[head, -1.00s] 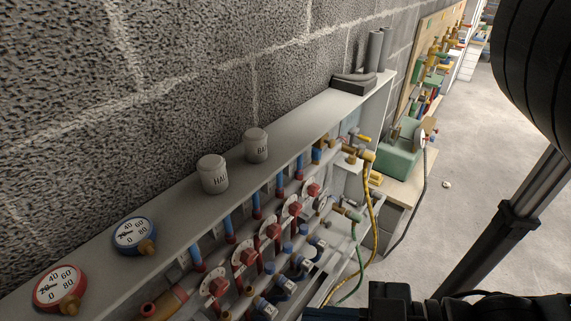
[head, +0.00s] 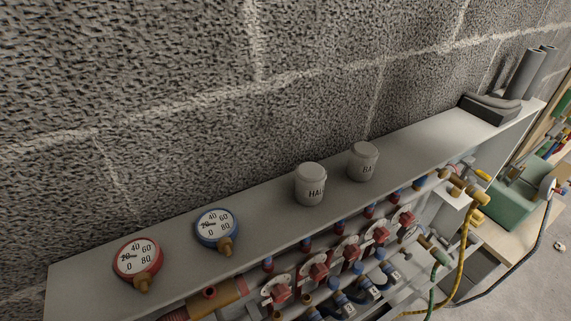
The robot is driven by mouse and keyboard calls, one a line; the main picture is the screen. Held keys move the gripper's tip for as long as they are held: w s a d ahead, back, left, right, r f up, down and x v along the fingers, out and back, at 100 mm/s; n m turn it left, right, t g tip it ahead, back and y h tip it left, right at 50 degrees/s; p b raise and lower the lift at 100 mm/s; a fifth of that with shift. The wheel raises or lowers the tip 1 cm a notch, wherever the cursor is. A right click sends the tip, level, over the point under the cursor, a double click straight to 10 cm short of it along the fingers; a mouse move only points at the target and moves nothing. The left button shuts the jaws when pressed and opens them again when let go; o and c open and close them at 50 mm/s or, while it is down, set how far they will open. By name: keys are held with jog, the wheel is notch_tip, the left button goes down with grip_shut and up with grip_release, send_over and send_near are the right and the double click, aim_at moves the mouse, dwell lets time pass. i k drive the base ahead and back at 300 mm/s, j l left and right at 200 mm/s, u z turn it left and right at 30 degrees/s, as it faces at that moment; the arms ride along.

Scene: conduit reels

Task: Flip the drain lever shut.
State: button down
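A brass valve (head: 468,188) sits at the right end of the manifold, with a small yellow lever (head: 483,174) by it and a yellow-black hose (head: 464,250) hanging from it. A second, lower brass fitting (head: 432,247) has a green hose (head: 432,293) below it. I cannot tell from this angle which of these is the drain, or how the lever stands relative to its pipe. My gripper is not in view.
Red-handled valves (head: 313,268) line the manifold. A green box (head: 508,205) stands beyond; floor shows at right.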

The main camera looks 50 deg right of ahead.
aim_at(444, 242)
jog(key=z, duration=0.6)
jog(key=k+j+z, duration=0.15)
jog(key=z, duration=0.3)
jog(key=k+z, duration=0.5)
jog(key=i+j, duration=0.05)
jog(key=i, duration=0.05)
